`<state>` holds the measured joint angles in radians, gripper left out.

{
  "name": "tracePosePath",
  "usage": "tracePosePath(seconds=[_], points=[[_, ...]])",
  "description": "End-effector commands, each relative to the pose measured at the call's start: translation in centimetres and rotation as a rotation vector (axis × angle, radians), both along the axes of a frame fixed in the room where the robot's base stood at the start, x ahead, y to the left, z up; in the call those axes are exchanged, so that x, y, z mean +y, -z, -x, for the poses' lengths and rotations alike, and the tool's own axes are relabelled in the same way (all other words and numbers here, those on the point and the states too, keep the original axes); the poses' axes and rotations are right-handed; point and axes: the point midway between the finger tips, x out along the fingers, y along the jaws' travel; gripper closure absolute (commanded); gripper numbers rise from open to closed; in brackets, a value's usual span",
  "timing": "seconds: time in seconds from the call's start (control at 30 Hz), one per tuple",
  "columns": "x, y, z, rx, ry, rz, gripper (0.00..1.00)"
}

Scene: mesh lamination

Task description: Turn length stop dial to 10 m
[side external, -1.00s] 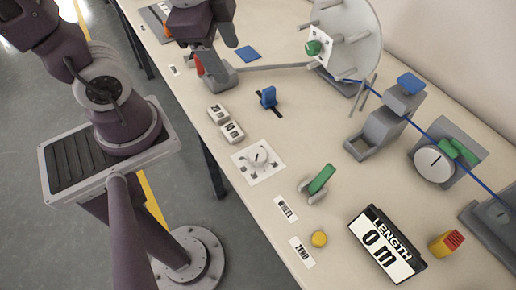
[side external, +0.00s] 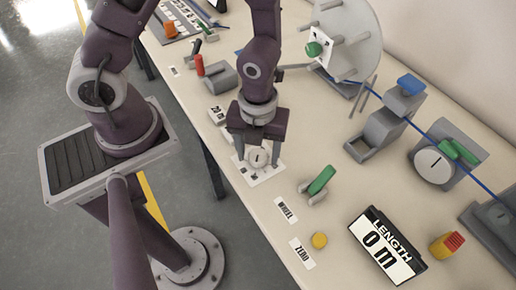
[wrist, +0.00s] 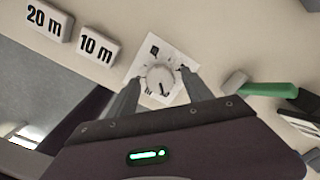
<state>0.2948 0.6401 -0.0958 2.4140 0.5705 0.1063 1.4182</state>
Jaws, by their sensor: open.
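The length stop dial is a round pale knob (side external: 258,158) with a dark pointer line, on a white square plate (side external: 262,179) with dark marks. In the wrist view the knob (wrist: 160,79) lies between my fingertips, its line pointing toward the lower right. My gripper (side external: 259,150) is open, its fingers on either side of the knob. I cannot tell whether they touch it. The length display (side external: 387,247) reads 0 m.
A green-handled lever (side external: 321,180) stands right of the dial. A yellow button (side external: 319,240) is beside the ZERO label (side external: 302,253), and the WHEEL label (side external: 285,209) is nearby. A grey base with a red lever (side external: 222,76) and a large reel (side external: 345,40) stand behind.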

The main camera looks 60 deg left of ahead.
Motion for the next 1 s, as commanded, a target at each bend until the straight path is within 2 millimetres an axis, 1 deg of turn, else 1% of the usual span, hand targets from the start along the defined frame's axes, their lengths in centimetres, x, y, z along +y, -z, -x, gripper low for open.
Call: tracePosePath(seconds=[0.13, 0.43, 0.73, 0.87, 1.0], points=[[0.01, -0.03, -0.01, 0.0, -0.001, 0.0, 0.41], [0.0, -0.05, -0.01, 0.0, -0.002, 0.0, 1.0], [0.0, -0.07, -0.01, 0.0, -0.04, 0.0, 1.0], [0.0, -0.08, -0.01, -0.001, -0.106, 0.001, 1.0], [-0.01, -0.09, -0.01, -0.001, -0.214, 0.001, 1.0]])
